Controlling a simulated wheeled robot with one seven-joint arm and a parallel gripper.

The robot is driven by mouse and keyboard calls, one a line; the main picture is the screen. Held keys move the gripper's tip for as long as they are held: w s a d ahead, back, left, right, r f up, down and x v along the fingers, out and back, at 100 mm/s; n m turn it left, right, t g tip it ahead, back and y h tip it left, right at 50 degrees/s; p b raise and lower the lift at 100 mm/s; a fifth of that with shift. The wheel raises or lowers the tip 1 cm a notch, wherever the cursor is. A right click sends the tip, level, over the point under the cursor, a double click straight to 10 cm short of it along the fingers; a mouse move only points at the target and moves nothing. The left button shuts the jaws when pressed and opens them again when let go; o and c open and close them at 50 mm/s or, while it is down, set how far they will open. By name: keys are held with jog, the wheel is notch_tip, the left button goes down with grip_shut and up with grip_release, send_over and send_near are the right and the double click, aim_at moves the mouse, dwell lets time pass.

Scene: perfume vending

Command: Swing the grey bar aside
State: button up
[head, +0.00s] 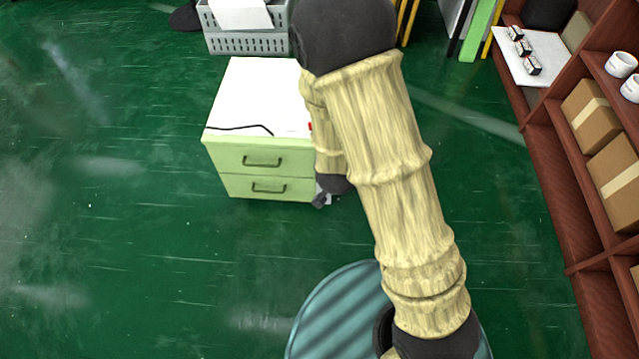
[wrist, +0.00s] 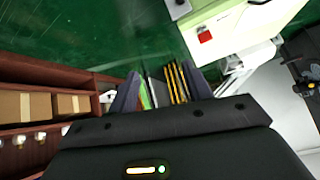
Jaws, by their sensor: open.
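I cannot make out the grey bar for certain in either view. A pale green drawer cabinet (head: 262,170) with a white top stands left of my arm in the head view, and my arm hides its right side. It also shows in the wrist view (wrist: 232,28), with a red patch on it. A small dark grey piece (wrist: 178,9) shows at its edge there; I cannot tell what it is. My gripper (wrist: 163,88) is open, its two grey fingers apart with only distant background visible between them. In the head view my forearm mostly hides it, beside the cabinet's right side.
A grey crate (head: 245,42) with paper stands behind the cabinet. A dark red shelf (head: 555,165) with cardboard boxes (head: 592,108) and white cups (head: 620,64) runs along the right. The green floor is clear at the left and between cabinet and shelf.

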jog(key=s+a+f+n+t+b, duration=0.1)
jog(key=a+f+t+b, duration=0.1)
jog(key=f+b, duration=0.6)
jog(key=a+f+n+t+b, duration=0.1)
jog(key=a+f+t+b, duration=0.1)
jog(key=f+t+b, duration=0.2)
jog(key=s+a+f+n+t+b, duration=0.1)
jog(key=a+f+t+b, duration=0.1)
jog(key=f+b, duration=0.9)
notch_tip(320, 180, down, 3)
jog(key=shift+s+a+f+t+y+b, duration=0.2)
jog(key=shift+s+a+t+y+b, duration=0.15)
jog(key=shift+t, duration=0.55)
jog(key=w+b, duration=0.7)
jog(key=w, duration=1)
jog(key=shift+w+d, duration=0.2)
jog(key=shift+d, duration=0.05)
